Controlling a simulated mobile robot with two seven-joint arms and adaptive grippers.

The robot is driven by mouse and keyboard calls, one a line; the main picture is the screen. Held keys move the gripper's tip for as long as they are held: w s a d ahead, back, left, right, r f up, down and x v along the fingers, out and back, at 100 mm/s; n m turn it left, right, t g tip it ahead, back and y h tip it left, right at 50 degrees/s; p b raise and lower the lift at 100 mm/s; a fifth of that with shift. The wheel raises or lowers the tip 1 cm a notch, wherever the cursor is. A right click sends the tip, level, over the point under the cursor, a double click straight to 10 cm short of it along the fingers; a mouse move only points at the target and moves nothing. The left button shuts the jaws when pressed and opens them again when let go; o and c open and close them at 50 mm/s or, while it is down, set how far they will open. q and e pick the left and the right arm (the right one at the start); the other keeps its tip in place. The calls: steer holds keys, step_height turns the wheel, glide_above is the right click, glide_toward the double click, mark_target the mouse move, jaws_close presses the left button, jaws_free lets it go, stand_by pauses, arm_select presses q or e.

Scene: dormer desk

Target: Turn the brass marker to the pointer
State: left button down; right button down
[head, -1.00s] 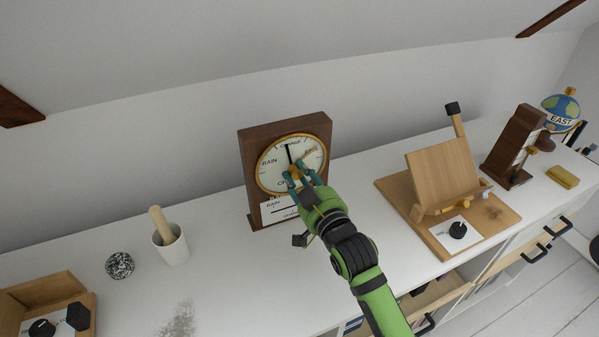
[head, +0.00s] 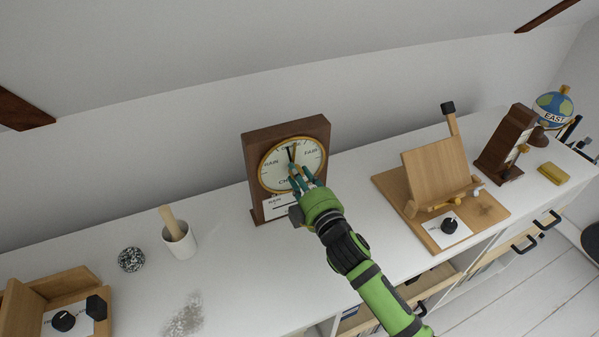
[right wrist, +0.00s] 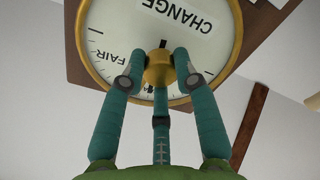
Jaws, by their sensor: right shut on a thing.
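A barometer in a dark wooden case (head: 252,153) stands on the white desk. Its round white dial (head: 311,168) has a brass rim and the words RAIN, FAIR and CHANGE. The black pointer (head: 290,153) points up toward the upper CHANGE. The brass marker (head: 295,151) lies close beside it, almost in line; fine alignment is too small to tell. My right gripper (head: 296,171) reaches the dial's centre. In the right wrist view its teal fingers are shut on the brass knob (right wrist: 159,69) at the centre, with a short black pointer end (right wrist: 163,43) showing past it. My left gripper is not in view.
A white cup with a pestle (head: 180,241) and a speckled ball (head: 131,259) stand left. A wooden box with black knobs (head: 45,300) is at far left. A wooden stand (head: 434,172), a dark wooden device (head: 505,145) and a globe (head: 552,108) are right.

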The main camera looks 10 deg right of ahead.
steer(key=shift+n+p, duration=0.4)
steer(key=shift+n, duration=1)
steer(key=c, duration=0.9)
jaws_free()
steer(key=shift+c, duration=0.2)
steer(key=shift+s, duration=0.1)
steer(key=v, duration=1.1)
steer(key=shift+s, duration=0.45)
